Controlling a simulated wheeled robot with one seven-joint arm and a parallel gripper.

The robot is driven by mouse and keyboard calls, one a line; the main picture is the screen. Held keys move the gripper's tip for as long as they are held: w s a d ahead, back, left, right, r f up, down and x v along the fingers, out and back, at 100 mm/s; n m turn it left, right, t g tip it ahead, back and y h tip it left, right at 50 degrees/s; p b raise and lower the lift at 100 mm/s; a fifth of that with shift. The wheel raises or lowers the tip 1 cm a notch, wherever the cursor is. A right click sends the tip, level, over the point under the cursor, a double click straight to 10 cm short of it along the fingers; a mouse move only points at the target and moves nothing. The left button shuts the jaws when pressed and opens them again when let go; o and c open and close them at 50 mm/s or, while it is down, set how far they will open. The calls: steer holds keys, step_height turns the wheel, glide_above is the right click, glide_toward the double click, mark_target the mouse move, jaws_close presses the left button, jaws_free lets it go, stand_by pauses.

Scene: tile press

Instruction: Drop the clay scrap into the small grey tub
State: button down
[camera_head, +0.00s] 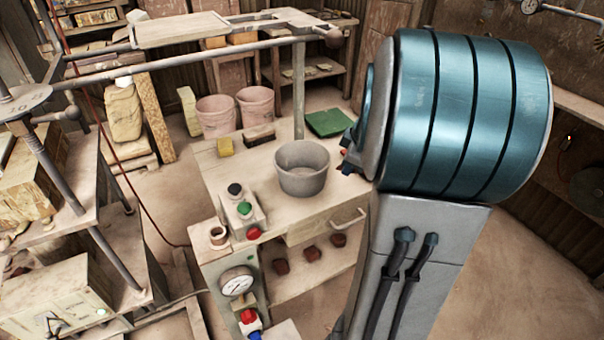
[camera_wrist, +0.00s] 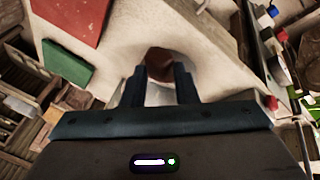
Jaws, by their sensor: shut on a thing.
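The small grey tub (camera_head: 302,178) stands upright on the workbench in the head view, and its visible inside looks empty. My gripper (camera_head: 350,157) is just right of the tub, mostly hidden behind my arm. In the wrist view my gripper (camera_wrist: 160,76) is shut on the clay scrap (camera_wrist: 160,63), a reddish-brown lump between the two dark fingertips. I cannot tell how high the scrap is above the bench. The tub is not clearly visible in the wrist view.
Two pink buckets (camera_head: 216,116) stand beyond. A button box (camera_head: 240,212) is to its left. Reddish lumps (camera_head: 310,253) lie on the shelf below.

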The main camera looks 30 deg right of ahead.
steer(key=w+a+r+m+h, duration=0.2)
steer(key=w+a+r+m, duration=0.35)
steer(key=w+a, duration=0.35)
step_height(320, 180, down, 7)
steer(key=w+d+b, duration=0.1)
steer(key=b, duration=0.4)
steer(key=shift+g, duration=0.4)
steer(key=shift+r, duration=0.1)
steer(key=c, duration=1.1)
jaws_free()
steer(key=shift+o, duration=0.2)
steer(key=v, duration=1.3)
steer(key=shift+s+a+r+p, duration=0.2)
steer(key=shift+a+r+p, duration=0.1)
steer(key=shift+p, duration=0.1)
